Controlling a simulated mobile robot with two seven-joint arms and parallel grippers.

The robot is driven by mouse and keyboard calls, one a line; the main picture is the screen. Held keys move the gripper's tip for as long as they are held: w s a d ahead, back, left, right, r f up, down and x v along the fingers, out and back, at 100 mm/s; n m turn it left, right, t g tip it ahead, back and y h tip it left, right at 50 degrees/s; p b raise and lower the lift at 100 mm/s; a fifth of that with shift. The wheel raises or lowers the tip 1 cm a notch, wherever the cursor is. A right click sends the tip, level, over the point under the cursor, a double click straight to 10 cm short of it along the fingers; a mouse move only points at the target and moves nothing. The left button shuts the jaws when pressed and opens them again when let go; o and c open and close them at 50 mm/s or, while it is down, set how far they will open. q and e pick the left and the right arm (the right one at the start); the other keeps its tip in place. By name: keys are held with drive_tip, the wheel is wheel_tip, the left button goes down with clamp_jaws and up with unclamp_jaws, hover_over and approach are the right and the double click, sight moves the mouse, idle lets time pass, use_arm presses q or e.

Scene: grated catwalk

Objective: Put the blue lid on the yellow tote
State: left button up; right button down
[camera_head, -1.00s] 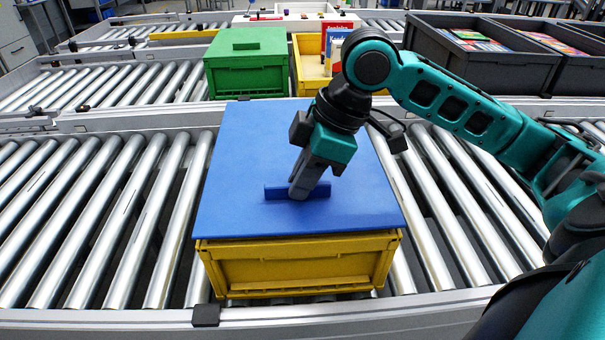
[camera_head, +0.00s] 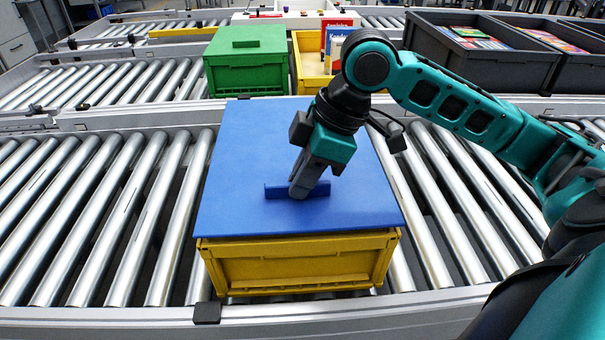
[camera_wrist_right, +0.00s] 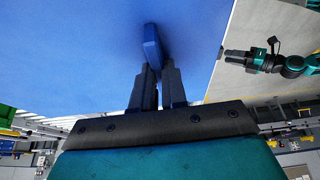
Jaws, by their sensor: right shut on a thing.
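The blue lid (camera_head: 250,160) lies flat over the yellow tote (camera_head: 300,268) and covers its top. The lid's front edge runs along the tote's front rim, reaching slightly past it at the sides. I cannot tell whether a thin gap is left between them. My right gripper (camera_head: 299,190) points down and is shut on the lid's raised handle (camera_head: 278,191).
The tote stands on a roller conveyor (camera_head: 95,215), with bare rollers to its left and right. Behind are a green lidded tote (camera_head: 246,78), an open yellow tote (camera_head: 309,85) with boxes in it, and grey crates (camera_head: 480,65).

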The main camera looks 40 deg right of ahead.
drive_tip(key=shift+r+p, duration=0.1)
drive_tip(key=shift+p, duration=0.3)
drive_tip(key=shift+f, duration=0.95)
idle(0.6)
drive_tip(key=c, duration=1.1)
unclamp_jaws()
drive_tip(key=shift+o, duration=0.3)
drive_tip(key=shift+s, duration=0.1)
drive_tip(key=o, duration=0.3)
drive_tip(key=shift+o, duration=0.2)
